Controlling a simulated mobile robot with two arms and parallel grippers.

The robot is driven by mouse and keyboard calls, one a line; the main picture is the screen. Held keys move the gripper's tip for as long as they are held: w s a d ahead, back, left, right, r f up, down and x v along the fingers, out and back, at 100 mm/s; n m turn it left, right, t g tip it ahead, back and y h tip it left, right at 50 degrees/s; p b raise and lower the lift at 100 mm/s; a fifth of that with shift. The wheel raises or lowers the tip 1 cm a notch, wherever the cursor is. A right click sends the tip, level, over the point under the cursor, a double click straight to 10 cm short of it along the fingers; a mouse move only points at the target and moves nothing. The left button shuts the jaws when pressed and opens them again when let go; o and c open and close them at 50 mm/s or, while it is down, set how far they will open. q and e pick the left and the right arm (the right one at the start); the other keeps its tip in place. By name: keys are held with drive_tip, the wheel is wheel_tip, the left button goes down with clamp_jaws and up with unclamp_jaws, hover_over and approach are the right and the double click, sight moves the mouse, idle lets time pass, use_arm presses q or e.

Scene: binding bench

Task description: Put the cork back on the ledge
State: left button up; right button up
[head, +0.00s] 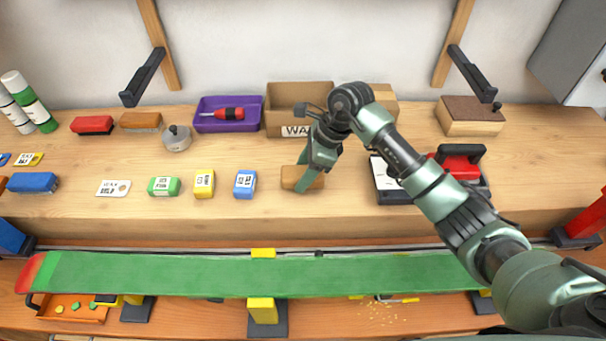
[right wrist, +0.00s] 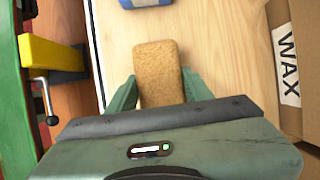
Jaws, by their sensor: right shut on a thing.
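The cork (head: 293,178) is a tan block on the wooden ledge (head: 228,207), right of the blue-labelled block. My right gripper (head: 309,183) comes down over it. In the right wrist view the cork (right wrist: 158,72) lies between the two green fingers of the right gripper (right wrist: 160,92), which is shut on it. The cork looks to be on or just above the ledge surface; I cannot tell which. My left gripper is not in view.
A blue block (head: 245,184), a yellow block (head: 204,184) and a green block (head: 164,187) stand left of the cork. A WAX box (head: 297,131) stands behind. A black and red tool (head: 460,165) is at right. A long green ski (head: 200,274) lies in front, below the ledge.

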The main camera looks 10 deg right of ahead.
drive_tip(key=shift+f, duration=0.95)
drive_tip(key=shift+f, duration=0.1)
drive_tip(key=shift+f, duration=0.15)
drive_tip(key=o, duration=1.3)
drive_tip(key=shift+s, duration=0.1)
drive_tip(key=shift+f, duration=0.1)
drive_tip(key=shift+s, duration=0.1)
